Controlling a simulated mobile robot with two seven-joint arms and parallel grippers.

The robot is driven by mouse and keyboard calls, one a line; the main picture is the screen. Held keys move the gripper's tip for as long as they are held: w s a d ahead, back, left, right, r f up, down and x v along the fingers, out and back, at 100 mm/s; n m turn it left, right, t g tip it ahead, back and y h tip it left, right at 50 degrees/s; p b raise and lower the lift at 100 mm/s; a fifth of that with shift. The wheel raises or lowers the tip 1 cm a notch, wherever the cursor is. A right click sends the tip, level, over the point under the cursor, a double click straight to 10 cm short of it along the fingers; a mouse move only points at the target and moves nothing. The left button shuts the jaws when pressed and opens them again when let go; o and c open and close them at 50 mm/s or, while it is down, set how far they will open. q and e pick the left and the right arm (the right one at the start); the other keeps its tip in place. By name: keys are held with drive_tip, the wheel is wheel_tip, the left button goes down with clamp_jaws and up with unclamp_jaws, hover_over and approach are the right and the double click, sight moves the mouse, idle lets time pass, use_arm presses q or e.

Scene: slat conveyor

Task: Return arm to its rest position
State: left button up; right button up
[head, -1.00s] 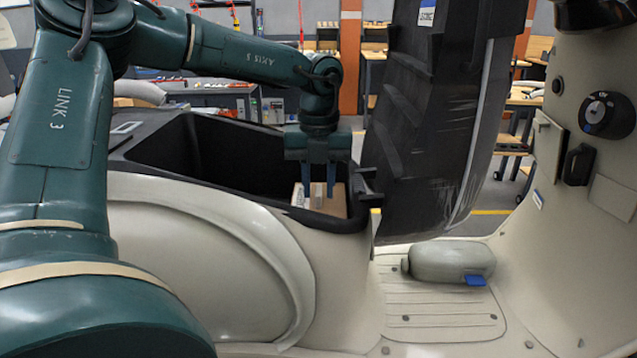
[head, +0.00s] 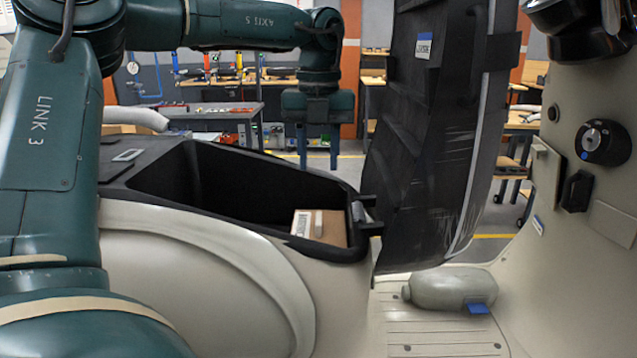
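My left gripper (head: 318,158) hangs fingers down from the green arm that comes in from the left. Its two fingers are spread apart with nothing between them, so it is open. A small cardboard box (head: 320,228) with a pale label lies in the right end of the bin. My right gripper is not in view.
The raised black seat (head: 430,130) stands upright just right of the gripper. The front panel (head: 540,240) rises at the right. Workbenches (head: 215,108) stand behind.

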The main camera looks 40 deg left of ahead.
use_arm(q)
wheel_tip(320, 180, up, 2)
drive_tip(key=shift+r, duration=0.1)
idle(0.7)
